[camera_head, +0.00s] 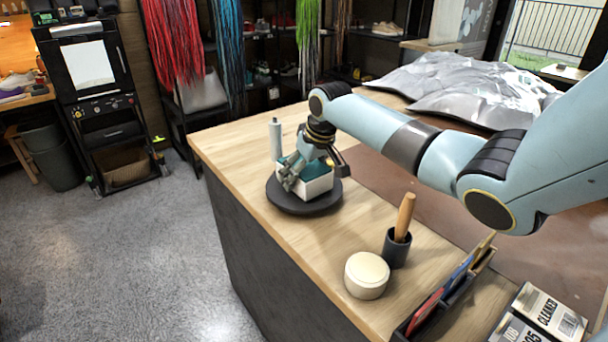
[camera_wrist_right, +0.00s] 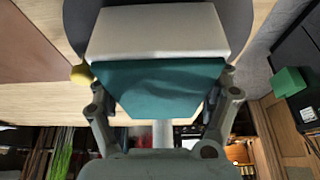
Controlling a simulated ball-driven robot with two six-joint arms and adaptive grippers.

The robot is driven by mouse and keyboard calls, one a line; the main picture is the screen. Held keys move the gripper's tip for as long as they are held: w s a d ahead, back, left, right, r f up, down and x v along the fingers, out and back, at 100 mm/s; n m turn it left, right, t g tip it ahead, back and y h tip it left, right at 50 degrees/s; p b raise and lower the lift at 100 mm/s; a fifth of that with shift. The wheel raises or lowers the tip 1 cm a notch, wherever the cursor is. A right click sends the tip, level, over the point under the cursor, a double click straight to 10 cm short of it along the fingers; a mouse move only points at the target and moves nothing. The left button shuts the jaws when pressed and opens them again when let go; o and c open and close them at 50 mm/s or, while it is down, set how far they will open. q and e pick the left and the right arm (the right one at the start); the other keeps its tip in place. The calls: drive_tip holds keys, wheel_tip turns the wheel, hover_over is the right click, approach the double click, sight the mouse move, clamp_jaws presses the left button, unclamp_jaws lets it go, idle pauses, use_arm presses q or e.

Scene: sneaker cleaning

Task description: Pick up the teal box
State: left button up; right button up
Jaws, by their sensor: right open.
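The teal box (camera_head: 318,186) is white on its sides with teal on top. It sits on a round dark turntable (camera_head: 305,206) near the table's left edge. In the right wrist view the box (camera_wrist_right: 160,88) shows a teal face and a white face between the fingers. My right gripper (camera_head: 291,178) is over the box, pointing down, and hides part of it. In the right wrist view the gripper (camera_wrist_right: 162,98) is open, with one finger on either side of the teal part. I cannot tell whether the fingers touch it. My left gripper is out of view.
A pale cylinder (camera_head: 275,139) stands just behind the turntable. A dark cup (camera_head: 396,248) with a wooden-handled tool, a round cream container (camera_head: 366,276) and an organizer (camera_head: 445,298) stand nearer the front. Crumpled silver sheeting (camera_head: 460,85) lies at the back right.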

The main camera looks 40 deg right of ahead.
idle(0.3)
drive_tip(key=c, duration=1)
drive_tip(key=shift+r, duration=0.15)
drive_tip(key=shift+c, duration=0.2)
